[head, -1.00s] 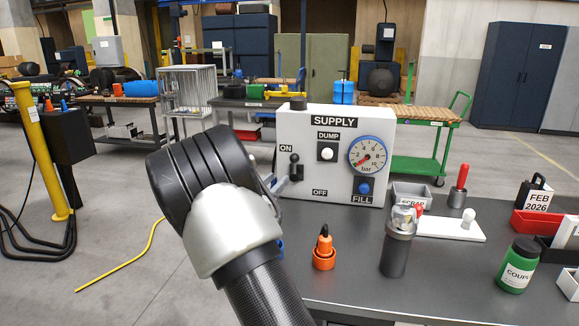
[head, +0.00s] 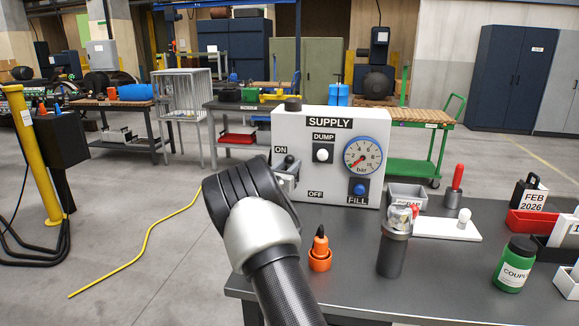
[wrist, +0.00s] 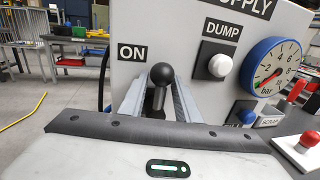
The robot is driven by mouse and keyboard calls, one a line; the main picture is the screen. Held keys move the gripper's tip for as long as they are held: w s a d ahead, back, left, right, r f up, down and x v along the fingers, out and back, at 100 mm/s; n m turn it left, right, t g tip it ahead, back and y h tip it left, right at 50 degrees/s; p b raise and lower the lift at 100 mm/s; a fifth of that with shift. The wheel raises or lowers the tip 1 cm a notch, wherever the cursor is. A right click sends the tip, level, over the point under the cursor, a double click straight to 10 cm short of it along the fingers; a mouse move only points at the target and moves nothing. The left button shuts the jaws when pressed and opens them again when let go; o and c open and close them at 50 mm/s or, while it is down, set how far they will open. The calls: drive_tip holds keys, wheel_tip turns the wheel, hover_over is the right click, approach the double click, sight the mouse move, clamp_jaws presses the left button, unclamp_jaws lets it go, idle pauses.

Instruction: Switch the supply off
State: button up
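The supply box (head: 300,190) is a light grey panel standing on the bench. Its black ball-ended lever (head: 289,160) points up, beside the ON label; the OFF label (head: 315,194) is lower right. In the wrist view the lever's black knob (wrist: 162,73) stands between the two grey fingers of my gripper (wrist: 156,98). The fingers are apart, one on each side of the stem, and I see no clear grip on it. In the head view my gripper (head: 286,181) is at the box's left front, its fingers partly hidden by my wrist.
A white DUMP button (head: 323,155), a blue FILL button (head: 359,189) and a gauge (head: 363,157) with its needle low share the panel. An orange fitting (head: 320,250) and a dark cylinder (head: 394,245) stand in front on the bench. Left of the bench is open floor.

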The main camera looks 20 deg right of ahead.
clamp_jaws()
drive_tip(key=shift+f, duration=0.1)
